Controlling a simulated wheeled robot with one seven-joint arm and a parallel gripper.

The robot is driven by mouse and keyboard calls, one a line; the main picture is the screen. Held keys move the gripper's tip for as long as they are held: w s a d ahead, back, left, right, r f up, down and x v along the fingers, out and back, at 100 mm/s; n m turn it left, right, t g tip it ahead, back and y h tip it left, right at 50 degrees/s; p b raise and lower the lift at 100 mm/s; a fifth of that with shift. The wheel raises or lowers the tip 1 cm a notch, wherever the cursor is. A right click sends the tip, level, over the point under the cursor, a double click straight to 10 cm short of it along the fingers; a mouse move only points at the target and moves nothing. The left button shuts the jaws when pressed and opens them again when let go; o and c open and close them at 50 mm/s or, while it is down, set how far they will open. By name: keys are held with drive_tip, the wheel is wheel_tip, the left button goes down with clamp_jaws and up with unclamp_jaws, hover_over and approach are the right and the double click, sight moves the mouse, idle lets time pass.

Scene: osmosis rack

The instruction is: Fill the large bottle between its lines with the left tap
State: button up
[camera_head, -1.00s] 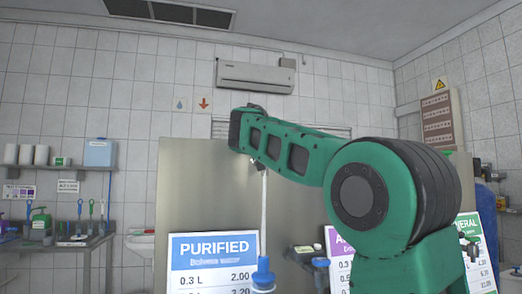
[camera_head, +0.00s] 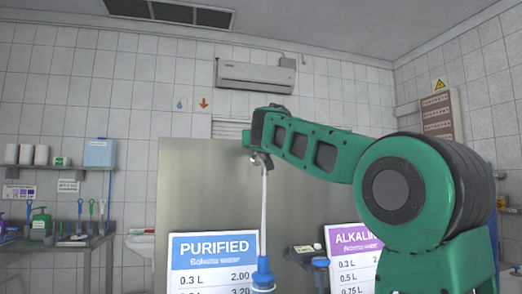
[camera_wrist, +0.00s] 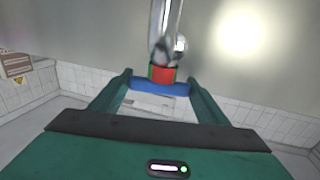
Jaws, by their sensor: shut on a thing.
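My gripper shows in the wrist view (camera_wrist: 158,83), its two green fingers shut on a small blue and red piece (camera_wrist: 161,75) with green edges. I cannot tell what this piece belongs to. A shiny tap-like metal part (camera_wrist: 167,40) lies close beyond it. In the head view, the left tap's slim pale neck (camera_head: 263,210) rises from a blue base (camera_head: 262,275) by the PURIFIED sign. The end of my arm is beside the neck's top in that picture, and the fingertips are not clear there. I cannot make out the large bottle or its lines in either view.
The PURIFIED sign (camera_head: 213,250) stands left of the tap, and the ALKALINE sign (camera_head: 352,240) stands right. Another blue fitting (camera_head: 320,262) is between them. A large metal panel (camera_head: 200,190) stands behind. My arm hides the right side.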

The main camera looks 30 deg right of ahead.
drive_tip(key=shift+s+d+n+t+y, duration=0.15)
drive_tip(key=shift+n+t+y, duration=0.2)
drive_tip(key=shift+n+y, duration=0.35)
drive_tip(key=shift+w+d+n+t+y, duration=0.1)
drive_tip(key=shift+n+t+y, duration=0.3)
drive_tip(key=shift+y, duration=0.5)
drive_tip(key=shift+a, duration=0.1)
drive_tip(key=o, duration=1)
drive_tip(key=shift+s, duration=0.15)
drive_tip(key=shift+o, duration=0.2)
drive_tip(key=shift+y, duration=0.3)
drive_tip(key=shift+a, duration=0.1)
drive_tip(key=v, duration=1)
drive_tip(key=shift+s, duration=0.15)
